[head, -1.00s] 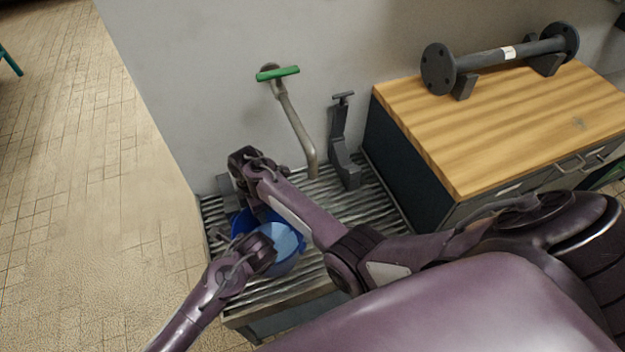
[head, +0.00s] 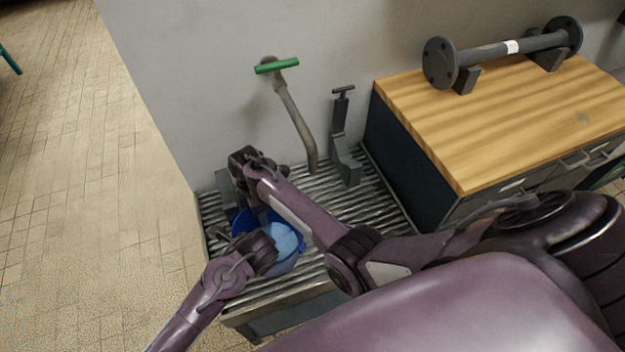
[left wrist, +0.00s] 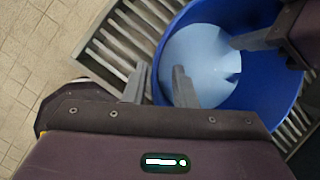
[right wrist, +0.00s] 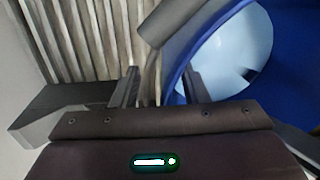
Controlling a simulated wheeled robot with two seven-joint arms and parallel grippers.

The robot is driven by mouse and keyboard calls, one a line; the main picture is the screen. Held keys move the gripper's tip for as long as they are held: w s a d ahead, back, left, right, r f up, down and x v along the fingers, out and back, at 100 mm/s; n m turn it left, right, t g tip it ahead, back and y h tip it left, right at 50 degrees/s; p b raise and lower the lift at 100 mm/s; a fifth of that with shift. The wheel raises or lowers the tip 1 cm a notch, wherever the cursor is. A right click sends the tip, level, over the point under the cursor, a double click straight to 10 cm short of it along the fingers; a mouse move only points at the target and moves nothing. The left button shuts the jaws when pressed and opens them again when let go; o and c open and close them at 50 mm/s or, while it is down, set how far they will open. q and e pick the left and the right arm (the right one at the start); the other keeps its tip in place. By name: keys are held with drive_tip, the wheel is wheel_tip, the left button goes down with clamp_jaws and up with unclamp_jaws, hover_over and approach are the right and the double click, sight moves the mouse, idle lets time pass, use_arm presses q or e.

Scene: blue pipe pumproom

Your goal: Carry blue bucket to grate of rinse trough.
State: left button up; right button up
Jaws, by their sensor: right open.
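The blue bucket (head: 290,265) stands upright on the grate (head: 325,205) of the rinse trough, near its left end, with a pale blue surface inside. My right gripper (right wrist: 158,88) is open at the bucket's far side; one finger is over the slats and the other is at the inside of the rim. My left gripper (left wrist: 162,88) is at the near left side, its fingers either side of the rim. Whether they press on the wall I cannot tell. In the head view both sets of fingertips are largely hidden by the wrists.
A pipe with a green handle (head: 276,66) rises against the wall behind the trough. A grey stand (head: 344,150) is on the grate to its right. A wooden-topped cabinet (head: 500,120) bears a flanged pipe (head: 510,47).

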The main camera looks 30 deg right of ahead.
drive_tip(key=r, duration=0.8)
drive_tip(key=w+r, duration=0.1)
drive_tip(key=r, duration=0.3)
drive_tip(key=shift+w, duration=0.1)
use_arm(q)
drive_tip(key=v, duration=1)
use_arm(e)
drive_tip(key=shift+f, duration=0.1)
